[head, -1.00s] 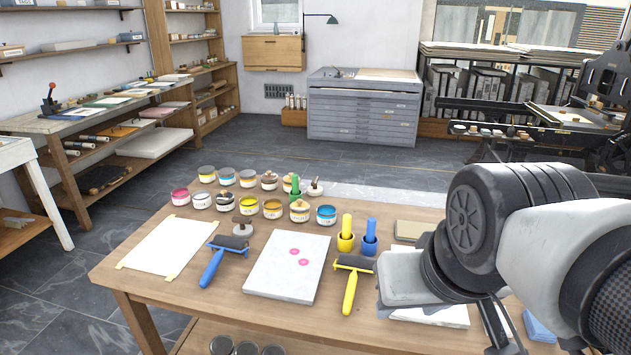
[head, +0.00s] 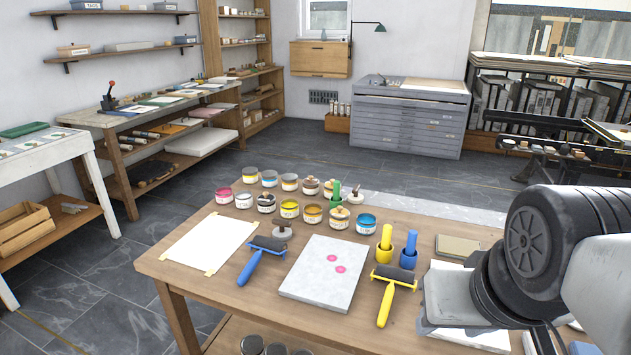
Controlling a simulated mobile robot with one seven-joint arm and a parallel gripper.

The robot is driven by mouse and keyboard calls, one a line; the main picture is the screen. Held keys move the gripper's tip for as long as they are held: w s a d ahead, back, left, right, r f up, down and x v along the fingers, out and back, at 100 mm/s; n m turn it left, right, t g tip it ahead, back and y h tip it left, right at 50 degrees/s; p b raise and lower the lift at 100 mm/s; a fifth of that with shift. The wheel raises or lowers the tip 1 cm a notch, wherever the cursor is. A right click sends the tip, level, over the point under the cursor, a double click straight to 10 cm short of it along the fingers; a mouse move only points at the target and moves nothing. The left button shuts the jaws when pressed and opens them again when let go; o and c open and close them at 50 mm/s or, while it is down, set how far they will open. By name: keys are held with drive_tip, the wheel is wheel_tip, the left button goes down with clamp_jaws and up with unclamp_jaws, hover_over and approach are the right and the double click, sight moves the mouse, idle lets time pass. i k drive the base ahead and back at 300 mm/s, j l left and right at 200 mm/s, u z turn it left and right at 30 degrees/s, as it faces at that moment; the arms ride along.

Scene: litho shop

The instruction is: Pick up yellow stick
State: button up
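A yellow stick (head: 387,237) stands upright in a yellow cup (head: 384,256) on the wooden table, right of centre in the head view. A similar blue stick (head: 411,242) stands in a blue cup (head: 408,260) just to its right. A yellow-handled roller (head: 386,303) lies in front of them. My arm comes in from the right, and its grey end part hangs over the table's right side, to the right of the yellow stick and apart from it. The fingertips cannot be made out, so their opening is unclear.
A pale slab with two pink spots (head: 322,290), a blue-handled roller (head: 256,266) and a taped white sheet (head: 208,243) lie to the left. Several ink jars (head: 313,214) and a green stick (head: 336,193) stand behind. The table's front edge is largely free.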

sight(388, 229)
drive_tip(key=i+j+z, duration=0.35)
drive_tip(key=j, duration=0.25)
drive_tip(key=i+j+z, duration=0.15)
drive_tip(key=j, duration=0.2)
